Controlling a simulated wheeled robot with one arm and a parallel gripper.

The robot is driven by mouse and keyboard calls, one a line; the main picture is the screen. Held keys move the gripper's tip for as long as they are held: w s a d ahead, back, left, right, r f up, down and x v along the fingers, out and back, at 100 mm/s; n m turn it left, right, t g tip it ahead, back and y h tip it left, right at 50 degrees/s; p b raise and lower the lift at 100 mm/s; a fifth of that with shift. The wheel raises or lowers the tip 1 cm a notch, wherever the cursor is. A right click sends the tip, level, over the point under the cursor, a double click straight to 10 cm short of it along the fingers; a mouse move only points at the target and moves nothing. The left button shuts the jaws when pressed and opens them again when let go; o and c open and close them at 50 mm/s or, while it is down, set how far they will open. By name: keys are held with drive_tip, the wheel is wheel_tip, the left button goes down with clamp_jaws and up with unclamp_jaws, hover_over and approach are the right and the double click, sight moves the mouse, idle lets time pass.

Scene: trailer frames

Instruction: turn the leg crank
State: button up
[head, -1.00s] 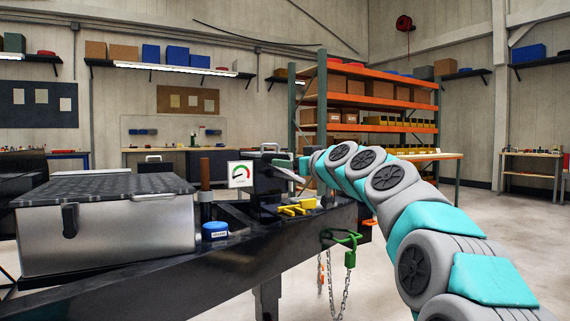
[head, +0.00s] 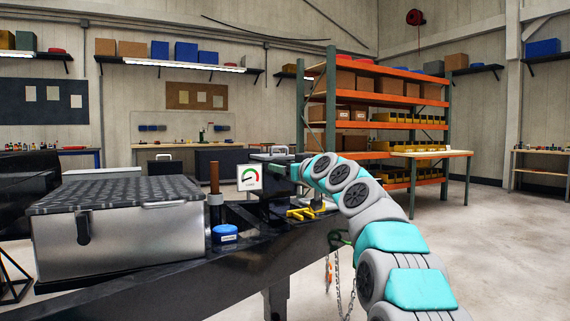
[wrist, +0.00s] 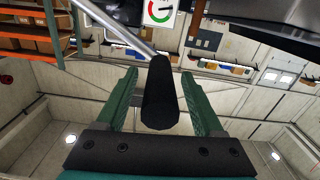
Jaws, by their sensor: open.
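The crank's black grip (wrist: 158,95) and thin silver rod (wrist: 118,30) show in the wrist view. My gripper (wrist: 158,85) is open, with one green finger on each side of the grip and visible gaps between. In the head view my arm reaches from the lower right to the trailer frame's front. There my gripper (head: 292,171) is small and partly hidden, and I cannot make out the crank or leg clearly. The dark trailer frame (head: 180,280) runs across the lower left.
A silver toolbox (head: 120,240) with a black lid sits on the frame. Nearby are a round gauge (head: 249,176), a blue tin (head: 224,234) and a yellow part (head: 306,213). A chain (head: 338,285) hangs below. Open floor (head: 500,260) lies at the right.

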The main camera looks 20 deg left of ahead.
drive_tip(key=shift+w+a, duration=0.1)
clamp_jaws()
idle(0.7)
idle(0.8)
